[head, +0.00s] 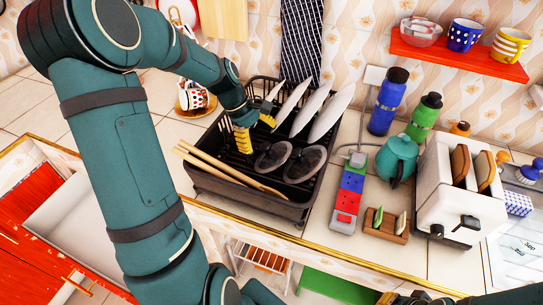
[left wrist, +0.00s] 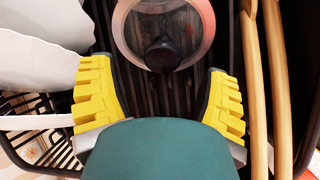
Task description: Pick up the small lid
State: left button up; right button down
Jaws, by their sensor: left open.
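Two lids with see-through middles stand tilted in a black dish rack (head: 262,205) in the head view, a left one (head: 273,158) and a right one (head: 305,164). I cannot tell surely which is the small one. My left gripper (head: 256,131) is open over the rack, just to the left of the lids. In the left wrist view, a round glass lid (left wrist: 160,45) with a pale rim and dark knob lies just ahead of the open fingers (left wrist: 162,98), touching neither clearly. A yellow and dark piece at the head view's bottom edge may be my right gripper; its jaws do not show.
White plates (head: 328,116) stand upright behind the lids; wooden sticks (head: 222,168) lie along the rack's front. A teal teapot (head: 397,158), bottles and a toaster (head: 460,190) stand to the right. A red shelf (head: 458,57) holds cups.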

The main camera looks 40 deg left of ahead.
aim_at(263, 145)
pick_arm(q)
jog(key=x, duration=0.4)
jog(key=shift+s+b, duration=0.1)
jog(key=shift+b, duration=0.25)
grip_shut()
